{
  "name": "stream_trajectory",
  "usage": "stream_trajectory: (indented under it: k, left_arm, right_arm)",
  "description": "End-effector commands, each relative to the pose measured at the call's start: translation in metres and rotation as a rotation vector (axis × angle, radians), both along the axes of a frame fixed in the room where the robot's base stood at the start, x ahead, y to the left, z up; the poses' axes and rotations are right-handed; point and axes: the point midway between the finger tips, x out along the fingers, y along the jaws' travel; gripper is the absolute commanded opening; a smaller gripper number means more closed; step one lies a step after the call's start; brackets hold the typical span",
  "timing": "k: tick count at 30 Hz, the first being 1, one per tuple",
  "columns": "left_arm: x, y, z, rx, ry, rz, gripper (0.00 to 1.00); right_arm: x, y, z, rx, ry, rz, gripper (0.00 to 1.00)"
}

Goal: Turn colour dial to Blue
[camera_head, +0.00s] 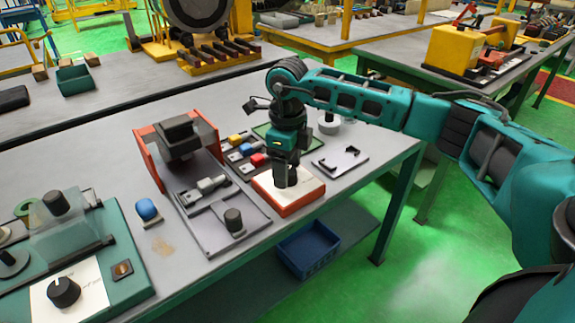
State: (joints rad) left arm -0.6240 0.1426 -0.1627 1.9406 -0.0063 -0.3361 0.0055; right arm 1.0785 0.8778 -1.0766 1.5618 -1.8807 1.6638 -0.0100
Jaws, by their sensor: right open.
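My right gripper (286,178) points straight down over a low orange box with a white top (310,187). Its fingers reach down to the white top, and they hide whatever sits at its middle. I cannot tell whether the fingers touch a knob there. The colour markings of a dial are not legible on the white top. Another dial, a black knob (64,292) on a white plate, sits on the green machine at the lower left. My left gripper is not in view.
A grey tray (215,218) and an orange-sided fixture (147,160) stand to the left. A black bracket plate (340,161) lies to the right. A blue crate (308,249) is below the table.

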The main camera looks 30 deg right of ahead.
Motion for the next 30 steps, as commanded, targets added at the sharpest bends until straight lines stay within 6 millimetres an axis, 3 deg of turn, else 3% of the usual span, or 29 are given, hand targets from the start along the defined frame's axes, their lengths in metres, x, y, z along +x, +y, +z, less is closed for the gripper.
stream_trajectory:
  k: [10,24,30]
  left_arm:
    - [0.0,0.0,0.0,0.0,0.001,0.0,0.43]
    - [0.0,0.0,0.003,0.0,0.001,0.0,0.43]
    - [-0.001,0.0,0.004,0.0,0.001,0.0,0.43]
  right_arm:
    - [0.0,0.0,0.01,0.0,0.0,0.0,0.67]
    - [0.0,0.0,0.105,0.001,-0.003,0.0,0.67]
    - [0.0,0.0,0.126,0.0,0.0,0.0,0.67]
